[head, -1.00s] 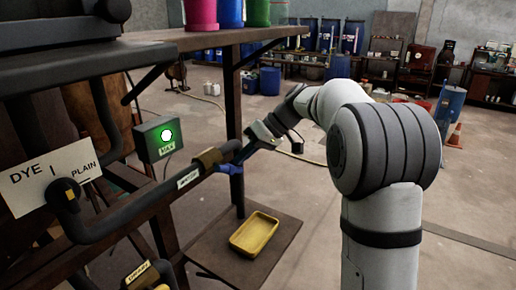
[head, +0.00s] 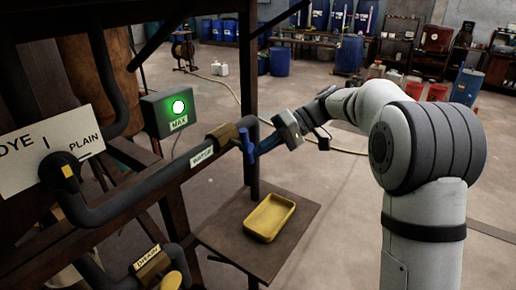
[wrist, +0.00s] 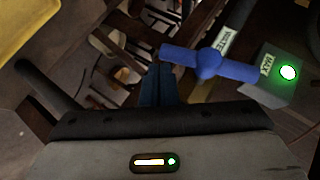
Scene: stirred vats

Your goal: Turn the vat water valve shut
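The water valve has a blue bar handle (head: 248,141) at the end of the dark pipe labelled WATER (head: 202,157). In the head view the handle stands nearly upright, across the pipe. The wrist view shows the handle (wrist: 210,64) as a blue bar with a round hub, lying across the picture. My gripper (wrist: 160,68) has its dark blue fingers close together, with the tips at the left end of the bar. They look shut and seem to touch it; I see no bar between them. In the head view my gripper (head: 268,143) is just right of the handle.
A box labelled MAX (head: 167,112) shows a green light. A DYE/PLAIN selector (head: 66,172) is at left and a DRAIN valve (head: 171,279) below. A yellow tray (head: 270,218) lies on a low shelf (head: 222,239). A dark post stands close behind the valve.

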